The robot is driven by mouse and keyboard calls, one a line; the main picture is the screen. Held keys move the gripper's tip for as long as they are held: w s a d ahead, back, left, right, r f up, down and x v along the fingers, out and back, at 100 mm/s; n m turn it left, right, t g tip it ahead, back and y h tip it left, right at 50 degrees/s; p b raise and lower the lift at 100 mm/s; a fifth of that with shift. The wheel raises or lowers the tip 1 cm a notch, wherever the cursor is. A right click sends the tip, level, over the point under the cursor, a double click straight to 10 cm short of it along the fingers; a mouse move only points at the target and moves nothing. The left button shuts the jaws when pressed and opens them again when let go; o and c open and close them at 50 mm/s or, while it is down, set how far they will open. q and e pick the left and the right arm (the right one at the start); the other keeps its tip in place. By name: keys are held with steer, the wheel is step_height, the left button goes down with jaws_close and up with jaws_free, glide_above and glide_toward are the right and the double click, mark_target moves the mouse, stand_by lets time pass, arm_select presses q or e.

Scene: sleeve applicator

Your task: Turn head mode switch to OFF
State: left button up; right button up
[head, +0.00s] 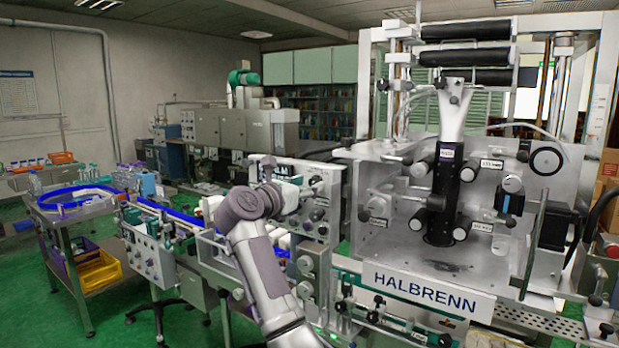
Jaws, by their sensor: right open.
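A grey control panel (334,190) with several dark knobs and switches stands left of the HALBRENN machine head. I cannot tell which knob is the head mode switch; the labels are too small to read. My right arm rises from the bottom middle, and its gripper (281,192) is in front of the panel's left part. The gripper is open and small in view, and its fingers partly blend with the panel. I cannot tell whether it touches a knob. My wrist hides part of the panel's lower left. My left gripper is not in view.
The HALBRENN machine (455,205), with its clear plate, rollers and knobs, fills the right. A conveyor with blue rails (180,217) runs at the left, with another knobbed panel (152,255) on its front. A trolley with a yellow crate (101,272) stands further left on green floor.

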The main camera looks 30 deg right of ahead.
steer(key=shift+w+d, duration=0.3)
steer(key=shift+d, duration=0.35)
jaws_close()
